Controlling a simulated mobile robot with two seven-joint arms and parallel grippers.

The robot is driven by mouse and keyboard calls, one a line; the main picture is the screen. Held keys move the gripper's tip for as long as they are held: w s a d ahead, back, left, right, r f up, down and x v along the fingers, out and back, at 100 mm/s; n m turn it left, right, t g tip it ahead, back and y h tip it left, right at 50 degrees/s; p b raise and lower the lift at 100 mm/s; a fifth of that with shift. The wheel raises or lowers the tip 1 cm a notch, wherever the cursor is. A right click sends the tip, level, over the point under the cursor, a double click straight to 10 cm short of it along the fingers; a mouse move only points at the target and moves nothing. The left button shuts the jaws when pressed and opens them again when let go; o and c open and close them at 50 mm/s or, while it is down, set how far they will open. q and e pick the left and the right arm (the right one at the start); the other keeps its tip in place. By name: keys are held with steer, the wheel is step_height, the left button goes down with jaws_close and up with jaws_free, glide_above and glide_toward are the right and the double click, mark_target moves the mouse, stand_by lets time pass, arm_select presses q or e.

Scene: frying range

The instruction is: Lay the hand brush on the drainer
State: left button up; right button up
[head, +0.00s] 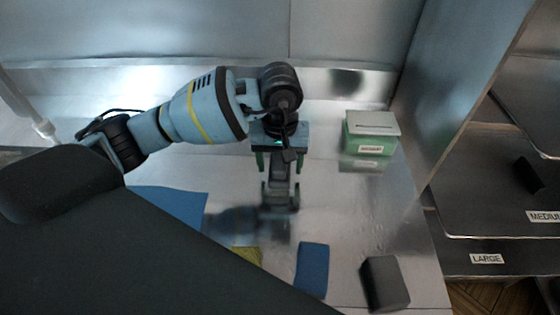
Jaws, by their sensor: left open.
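My left gripper (279,162) reaches in from the left and points down over the shiny steel counter (335,215). Its two green-tipped fingers are apart. A dark grey shape shows between and below them; I cannot tell whether it is a thing or a reflection in the steel. I cannot make out the hand brush for certain. I cannot tell which surface is the drainer. My right gripper is not in view.
A labelled green box (369,150) with a grey top stands at the back right. A blue flat piece (178,205), a yellow piece (247,254), a blue block (312,268) and a dark grey block (385,282) lie nearer. Shelves labelled MEDIUM (500,190) and LARGE (510,257) stand right.

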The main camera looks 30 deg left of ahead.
arm_select(q)
step_height(320, 180, up, 12)
steer(key=shift+r, duration=0.2)
steer(key=shift+f, duration=0.1)
stand_by(0.5)
